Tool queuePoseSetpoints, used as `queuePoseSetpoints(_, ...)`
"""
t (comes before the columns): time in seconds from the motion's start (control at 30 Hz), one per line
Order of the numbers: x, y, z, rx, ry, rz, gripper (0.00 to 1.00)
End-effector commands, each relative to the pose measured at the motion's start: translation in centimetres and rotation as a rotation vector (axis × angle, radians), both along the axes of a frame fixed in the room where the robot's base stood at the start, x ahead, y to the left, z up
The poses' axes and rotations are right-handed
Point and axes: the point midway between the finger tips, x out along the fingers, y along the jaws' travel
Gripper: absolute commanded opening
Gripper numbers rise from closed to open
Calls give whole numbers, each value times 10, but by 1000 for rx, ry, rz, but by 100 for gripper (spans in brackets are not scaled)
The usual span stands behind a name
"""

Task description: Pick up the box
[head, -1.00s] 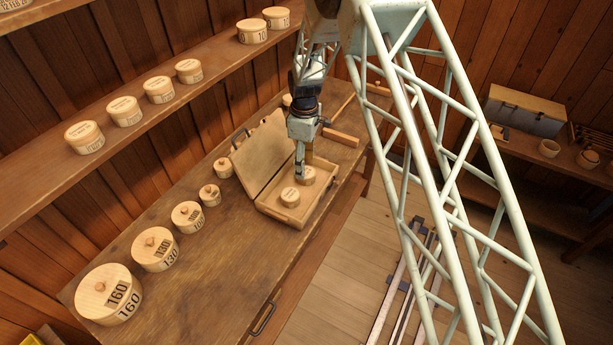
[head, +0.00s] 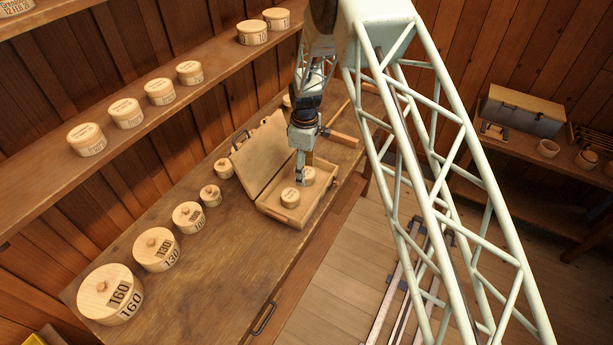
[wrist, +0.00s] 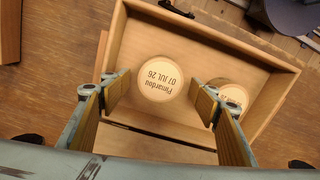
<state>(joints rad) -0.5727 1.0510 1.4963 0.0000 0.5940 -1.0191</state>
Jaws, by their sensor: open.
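An open wooden case (head: 262,211) lies on the bench with its lid (head: 262,143) tilted back. Two small round lidded wooden boxes sit in it, a nearer one (head: 290,197) and a farther one (head: 309,176). My gripper (head: 301,181) points down into the case, close to both. In the wrist view my gripper (wrist: 160,98) is open. A round box with a dark printed label (wrist: 158,79) shows between and just beyond the fingertips, with no clear contact. The other round box (wrist: 232,94) is partly hidden behind the right finger.
Several round boxes of growing size, up to one marked 160 (head: 110,294), stand along the bench (head: 215,262). More boxes stand on the wall shelf (head: 50,180). A wooden bar (head: 340,138) lies behind the case. Bare bench lies in front of the case.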

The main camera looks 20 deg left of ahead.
Motion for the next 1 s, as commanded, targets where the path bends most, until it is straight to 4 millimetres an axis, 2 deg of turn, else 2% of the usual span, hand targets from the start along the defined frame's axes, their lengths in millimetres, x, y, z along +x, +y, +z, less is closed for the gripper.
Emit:
queuePoseSetpoints(0.3, 0, 0, -20, 0, 0, 0, 56)
queuePoseSetpoints(0.9, 0, 0, -22, 0, 0, 0, 56)
queuePoseSetpoints(1.0, 0, 0, -22, 0, 0, 0, 49)
